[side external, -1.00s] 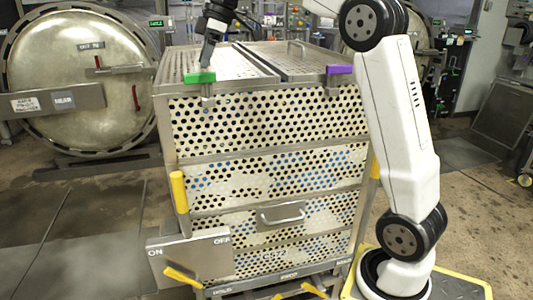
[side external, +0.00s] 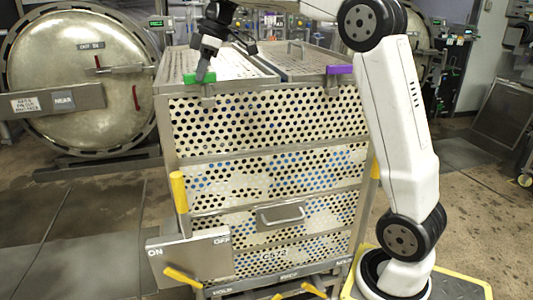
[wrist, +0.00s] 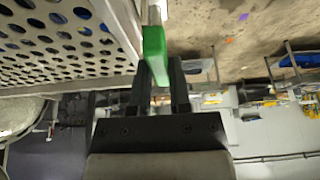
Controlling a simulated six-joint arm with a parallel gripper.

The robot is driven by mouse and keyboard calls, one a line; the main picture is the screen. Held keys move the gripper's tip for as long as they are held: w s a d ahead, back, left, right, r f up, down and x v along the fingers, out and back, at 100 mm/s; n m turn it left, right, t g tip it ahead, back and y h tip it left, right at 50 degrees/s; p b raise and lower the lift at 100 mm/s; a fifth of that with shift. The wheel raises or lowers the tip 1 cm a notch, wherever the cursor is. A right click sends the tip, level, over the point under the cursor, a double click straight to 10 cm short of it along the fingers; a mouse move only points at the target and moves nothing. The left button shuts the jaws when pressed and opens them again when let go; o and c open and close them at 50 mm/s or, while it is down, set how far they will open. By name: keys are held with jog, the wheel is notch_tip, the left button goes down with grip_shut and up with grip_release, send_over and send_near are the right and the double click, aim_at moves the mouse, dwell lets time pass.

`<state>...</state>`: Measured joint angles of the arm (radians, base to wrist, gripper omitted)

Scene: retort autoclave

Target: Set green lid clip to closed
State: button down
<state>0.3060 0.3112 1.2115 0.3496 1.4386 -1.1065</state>
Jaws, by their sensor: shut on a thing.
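The green lid clip (side external: 199,78) sits on the top front edge of the perforated steel crate (side external: 265,120), near its left corner. A metal tab hangs below the clip on the crate's front face. My gripper (side external: 204,74) reaches down onto the clip from above, tilted. In the wrist view the green clip (wrist: 154,54) stands between the two black fingers (wrist: 161,72), which are shut on it. Part of the clip is hidden by my gripper in the side view.
A purple clip (side external: 340,70) sits on the same edge further right. The split lid has a handle on its right part. A yellow-handled ON/OFF lever (side external: 179,192) stands at the crate's lower left. A round autoclave door (side external: 78,78) is behind at left.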

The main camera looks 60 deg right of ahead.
jog(key=shift+m, duration=0.4)
jog(key=m, duration=0.2)
jog(key=m+t+h, duration=0.1)
jog(key=m, duration=0.1)
jog(key=shift+w+d+r+h, duration=0.1)
jog(key=shift+d+h, duration=0.1)
jog(key=shift+h, duration=0.1)
jog(key=m+h, duration=0.1)
jog(key=m, duration=0.3)
jog(key=shift+d+h, duration=0.2)
jog(key=shift+h, duration=0.2)
jog(key=m, duration=0.2)
jog(key=m+h, duration=0.1)
jog(key=m, duration=0.1)
jog(key=shift+d+m+h, duration=0.15)
jog(key=shift+m+h, duration=0.15)
jog(key=shift+m, duration=0.1)
jog(key=shift+d+m+g+h, duration=0.1)
jog(key=shift+m+g+h, duration=0.2)
jog(key=shift+m, duration=0.8)
jog(key=shift+d+m+g+h, duration=0.15)
jog(key=shift+m+h, duration=0.25)
jog(key=shift+m, duration=0.7)
jog(key=c, duration=0.6)
grip_release()
jog(key=shift+o, duration=0.2)
